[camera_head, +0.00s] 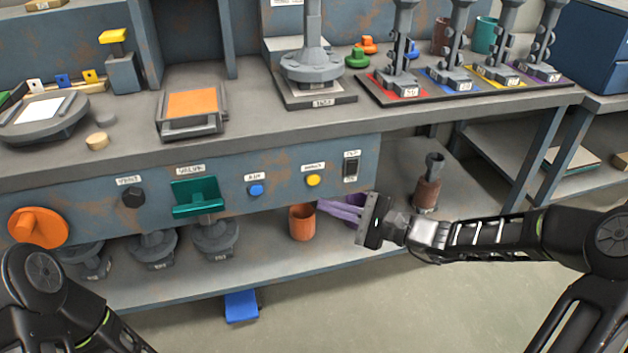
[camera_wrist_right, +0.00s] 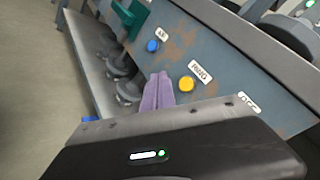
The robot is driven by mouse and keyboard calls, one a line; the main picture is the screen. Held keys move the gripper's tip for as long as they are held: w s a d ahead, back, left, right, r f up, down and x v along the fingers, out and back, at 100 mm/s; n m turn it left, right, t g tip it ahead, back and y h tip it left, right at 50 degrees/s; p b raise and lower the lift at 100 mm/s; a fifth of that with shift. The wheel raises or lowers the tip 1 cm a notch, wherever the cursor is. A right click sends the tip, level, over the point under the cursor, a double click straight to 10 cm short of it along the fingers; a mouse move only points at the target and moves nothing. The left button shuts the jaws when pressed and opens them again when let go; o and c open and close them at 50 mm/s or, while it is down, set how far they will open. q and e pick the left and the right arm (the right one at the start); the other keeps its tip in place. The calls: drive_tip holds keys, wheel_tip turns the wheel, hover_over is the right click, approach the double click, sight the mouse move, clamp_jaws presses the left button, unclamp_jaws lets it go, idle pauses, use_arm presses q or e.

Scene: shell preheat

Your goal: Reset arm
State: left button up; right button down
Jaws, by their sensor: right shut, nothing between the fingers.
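My right arm reaches in from the right in the head view. My right gripper (camera_head: 340,208) has purple fingers that are closed together with nothing between them. It is in front of the bench's lower panel, below the yellow button (camera_head: 313,180) and the black switch (camera_head: 350,167). The right wrist view shows the same shut purple fingers (camera_wrist_right: 158,90) pointing toward the panel, with the yellow button (camera_wrist_right: 186,84) to their right and the blue button (camera_wrist_right: 153,46) above them. My left arm shows only as dark links at the lower left; its gripper is out of frame.
An orange cup (camera_head: 302,222) stands on the lower shelf just left of my right fingers. A teal lever (camera_head: 196,197) and an orange knob (camera_head: 38,227) stick out from the panel. The bench top carries an orange-topped tray (camera_head: 192,103) and several grey stands.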

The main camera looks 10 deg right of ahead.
drive_tip(key=s+d+f+n+g+h, duration=0.1)
drive_tip(key=s+f+g+h, duration=0.1)
drive_tip(key=s+f, duration=0.5)
drive_tip(key=s+f+n+g+h, duration=0.2)
drive_tip(key=f+g+h, duration=0.1)
drive_tip(key=f, duration=0.8)
drive_tip(key=s+d+f+n+g+h, duration=0.1)
drive_tip(key=s+f+g+h, duration=0.1)
drive_tip(key=s+f, duration=0.45)
drive_tip(key=s+a+f+n+g+h, duration=0.2)
drive_tip(key=s+a+f+n+g, duration=0.1)
drive_tip(key=s+a+f+n, duration=0.75)
use_arm(q)
wheel_tip(320, 180, up, 27)
drive_tip(key=s+d+p, duration=0.1)
drive_tip(key=p, duration=2.6)
drive_tip(key=shift+s+d, duration=0.3)
drive_tip(key=shift+s, duration=0.05)
use_arm(e)
drive_tip(key=s+r, duration=0.3)
drive_tip(key=r, duration=2.3)
drive_tip(key=shift+s+a+r, duration=0.15)
drive_tip(key=shift+a+r, duration=0.1)
drive_tip(key=shift+r, duration=0.15)
